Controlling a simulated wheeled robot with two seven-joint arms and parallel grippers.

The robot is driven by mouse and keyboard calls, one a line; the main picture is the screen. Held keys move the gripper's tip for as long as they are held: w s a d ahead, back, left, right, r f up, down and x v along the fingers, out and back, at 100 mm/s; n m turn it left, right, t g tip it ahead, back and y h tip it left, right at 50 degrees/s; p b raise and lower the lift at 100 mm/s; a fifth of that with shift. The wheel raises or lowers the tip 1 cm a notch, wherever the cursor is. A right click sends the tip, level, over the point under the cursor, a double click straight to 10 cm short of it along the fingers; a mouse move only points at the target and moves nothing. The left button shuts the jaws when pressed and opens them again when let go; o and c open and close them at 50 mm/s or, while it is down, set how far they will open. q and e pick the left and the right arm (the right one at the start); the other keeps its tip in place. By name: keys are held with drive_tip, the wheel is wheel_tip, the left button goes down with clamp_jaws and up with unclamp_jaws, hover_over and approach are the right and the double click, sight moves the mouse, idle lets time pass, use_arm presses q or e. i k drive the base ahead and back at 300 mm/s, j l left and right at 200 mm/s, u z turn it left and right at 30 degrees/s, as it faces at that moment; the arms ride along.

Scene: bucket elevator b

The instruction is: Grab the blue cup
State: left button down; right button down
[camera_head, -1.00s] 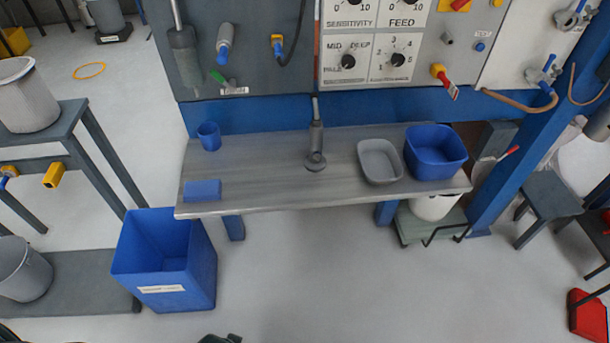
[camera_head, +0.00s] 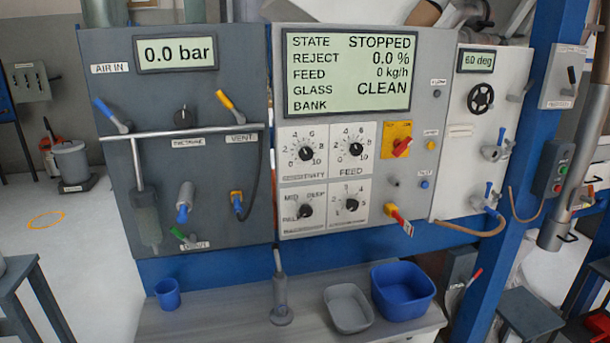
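The blue cup (camera_head: 168,293) stands upright at the left end of the grey bench (camera_head: 220,310), close to the blue panel base behind it. It is small and cylindrical with an open top. Neither of my grippers shows in the head view now, so I cannot tell whether they are open or shut.
A grey upright tool (camera_head: 281,300) stands mid-bench. A grey tray (camera_head: 348,308) and a blue tub (camera_head: 403,291) sit to its right. The control panel (camera_head: 365,130) rises behind the bench. A blue post (camera_head: 520,170) stands at right.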

sight(166, 291)
drive_tip(key=i+j+u, duration=0.6)
drive_tip(key=u, duration=0.15)
drive_tip(key=i+j+u, duration=0.1)
drive_tip(key=i+u, duration=0.3)
